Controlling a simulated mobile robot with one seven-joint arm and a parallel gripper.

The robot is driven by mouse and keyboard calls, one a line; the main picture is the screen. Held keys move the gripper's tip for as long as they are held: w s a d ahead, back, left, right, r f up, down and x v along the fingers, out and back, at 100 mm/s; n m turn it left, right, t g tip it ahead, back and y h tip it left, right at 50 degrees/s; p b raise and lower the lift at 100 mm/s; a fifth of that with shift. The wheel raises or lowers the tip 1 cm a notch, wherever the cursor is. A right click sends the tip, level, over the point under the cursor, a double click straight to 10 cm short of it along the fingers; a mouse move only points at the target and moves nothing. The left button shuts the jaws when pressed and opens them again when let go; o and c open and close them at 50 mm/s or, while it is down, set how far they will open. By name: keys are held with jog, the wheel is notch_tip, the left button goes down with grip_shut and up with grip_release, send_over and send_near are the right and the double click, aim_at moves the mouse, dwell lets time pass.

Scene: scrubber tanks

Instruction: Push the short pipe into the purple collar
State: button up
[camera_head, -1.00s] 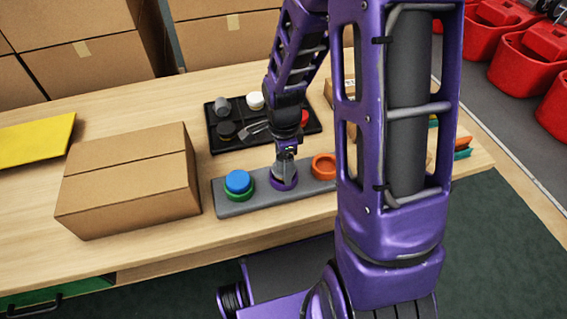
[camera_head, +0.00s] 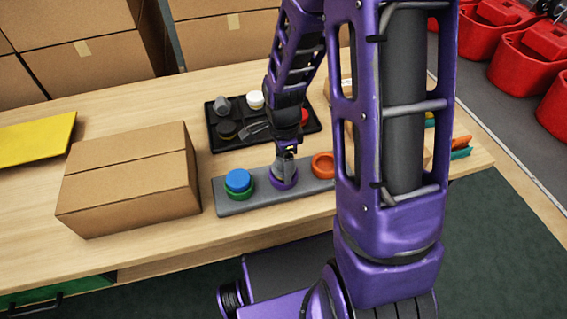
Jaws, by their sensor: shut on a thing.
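The purple collar (camera_head: 284,182) sits on a long grey base block (camera_head: 237,207) near the table's front edge, between a green collar and an orange one. My gripper (camera_head: 285,164) points down right over the purple collar. It is shut on a small grey piece, which looks like the short pipe (camera_head: 284,170), with its lower end at the collar's opening. The piece is tiny here and partly hidden by the fingers, so I cannot tell how deep it sits.
A blue cap (camera_head: 238,181) sits on the green collar (camera_head: 240,195); the orange collar (camera_head: 323,165) looks empty. Behind is a black tray (camera_head: 222,145) with several parts. A closed cardboard box (camera_head: 130,185) stands at left. My arm hides the table's right part.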

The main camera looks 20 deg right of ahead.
jog(key=shift+s+f, duration=0.2)
jog(key=shift+f, duration=0.1)
jog(key=o, duration=1.3)
jog(key=shift+f, duration=0.1)
jog(key=shift+s, duration=0.1)
jog(key=shift+w+r+p, duration=0.15)
jog(key=shift+r+p, duration=1.2)
jog(key=shift+r, duration=0.55)
jog(key=shift+w+r+p, duration=0.1)
jog(key=shift+r+p, duration=1.25)
jog(key=shift+r, duration=0.55)
